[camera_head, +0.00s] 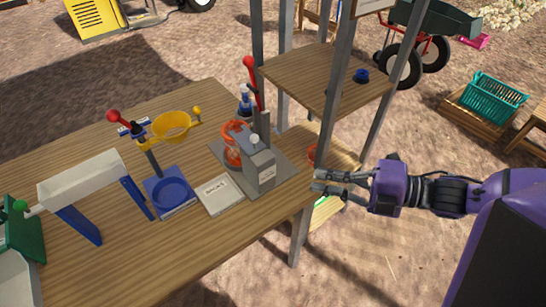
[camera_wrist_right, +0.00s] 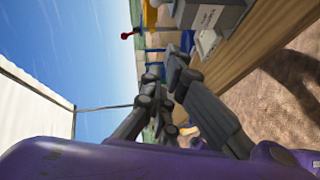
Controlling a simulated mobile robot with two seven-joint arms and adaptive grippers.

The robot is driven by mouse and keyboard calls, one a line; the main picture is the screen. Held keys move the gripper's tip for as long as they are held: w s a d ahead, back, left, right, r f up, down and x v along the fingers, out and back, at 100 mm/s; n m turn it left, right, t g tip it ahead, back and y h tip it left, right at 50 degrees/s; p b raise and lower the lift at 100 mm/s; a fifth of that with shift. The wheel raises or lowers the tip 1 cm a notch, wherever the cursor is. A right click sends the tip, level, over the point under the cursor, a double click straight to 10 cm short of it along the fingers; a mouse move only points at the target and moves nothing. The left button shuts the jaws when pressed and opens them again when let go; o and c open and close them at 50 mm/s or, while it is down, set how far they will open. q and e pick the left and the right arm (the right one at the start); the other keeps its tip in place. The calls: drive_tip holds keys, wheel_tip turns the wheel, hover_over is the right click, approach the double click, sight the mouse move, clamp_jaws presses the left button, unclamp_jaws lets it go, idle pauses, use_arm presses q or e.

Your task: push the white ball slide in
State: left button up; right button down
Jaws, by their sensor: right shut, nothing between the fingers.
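A white ball knob (camera_head: 254,139) stands on the grey block of a small machine (camera_head: 262,168) at the table's right end. The block has a label on its front, and an orange-red net-like thing (camera_head: 235,145) is beside it on the same grey base. My right gripper (camera_head: 318,182) is shut and empty, off the table's right edge, to the right of the machine and apart from it. In the right wrist view the grey block (camera_wrist_right: 212,12) shows at the top right, beyond the shut fingers (camera_wrist_right: 170,62). My left gripper is not in view.
A white labelled plate (camera_head: 220,195) lies in front of the machine. Grey posts (camera_head: 335,80) and a wooden shelf (camera_head: 320,75) rise behind and right of the machine.

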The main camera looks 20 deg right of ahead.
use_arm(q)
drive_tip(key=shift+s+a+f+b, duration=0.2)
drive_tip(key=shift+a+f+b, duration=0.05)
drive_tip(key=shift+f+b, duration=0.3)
use_arm(e)
drive_tip(key=w+a+f+n, duration=0.1)
drive_tip(key=w+a, duration=0.8)
drive_tip(key=shift+w+y, duration=0.2)
drive_tip(key=shift+y, duration=0.1)
drive_tip(key=shift+f, duration=0.1)
